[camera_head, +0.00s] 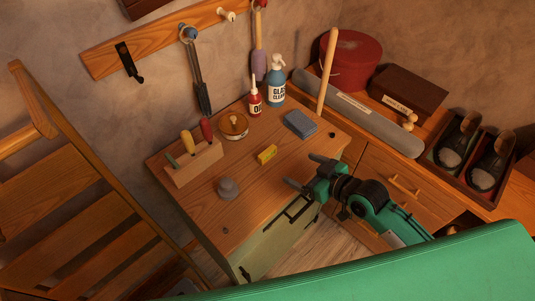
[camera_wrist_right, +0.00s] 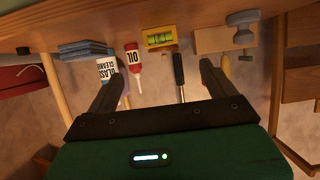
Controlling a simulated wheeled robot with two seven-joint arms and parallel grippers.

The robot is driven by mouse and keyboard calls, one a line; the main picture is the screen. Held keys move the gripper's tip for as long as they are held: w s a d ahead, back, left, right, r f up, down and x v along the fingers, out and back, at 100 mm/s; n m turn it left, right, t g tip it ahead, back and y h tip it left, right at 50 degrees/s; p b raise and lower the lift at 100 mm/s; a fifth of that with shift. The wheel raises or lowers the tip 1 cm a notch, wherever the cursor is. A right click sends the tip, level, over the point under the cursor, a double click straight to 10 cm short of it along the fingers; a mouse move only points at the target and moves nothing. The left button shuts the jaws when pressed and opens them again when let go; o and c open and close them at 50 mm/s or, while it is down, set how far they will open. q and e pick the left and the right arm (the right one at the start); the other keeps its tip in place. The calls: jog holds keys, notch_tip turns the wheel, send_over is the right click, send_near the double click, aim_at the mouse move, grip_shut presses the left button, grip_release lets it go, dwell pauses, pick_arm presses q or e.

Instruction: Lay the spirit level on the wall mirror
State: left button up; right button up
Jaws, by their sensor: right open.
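The spirit level (camera_head: 266,154) is a small yellow block lying on the wooden top of the cabinet (camera_head: 200,209). In the right wrist view the level (camera_wrist_right: 160,37) shows its green vial, ahead of and roughly centred between the fingers. My right gripper (camera_head: 303,172) is open and empty, near the cabinet's front right edge and apart from the level; its two fingers also show in the right wrist view (camera_wrist_right: 158,78). I cannot make out a wall mirror in either view. My left gripper is not in view.
Around the level are a blue cloth stack (camera_head: 300,124), a red oil bottle (camera_head: 255,96), a glass cleaner bottle (camera_head: 277,83), a round tin (camera_head: 233,125), a wooden tool block (camera_head: 194,165) and a grey knob-like object (camera_head: 228,187). A green padded surface (camera_head: 400,275) fills the foreground.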

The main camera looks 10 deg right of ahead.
jog(key=p, duration=0.2)
send_near(270, 154)
jog(key=x, duration=0.4)
jog(key=shift+w, duration=0.1)
jog(key=shift+w+a+f, duration=0.1)
jog(key=shift+w+a, duration=0.2)
jog(key=shift+w, duration=0.1)
jog(key=p+x, duration=0.1)
jog(key=x, duration=0.2)
jog(key=shift+a+f, duration=0.1)
jog(key=shift+a, duration=0.05)
jog(key=shift+w+a+f, duration=0.25)
jog(key=shift+w+f, duration=0.1)
jog(key=shift+w, duration=0.05)
jog(key=shift+c, duration=0.2)
jog(key=c, duration=1)
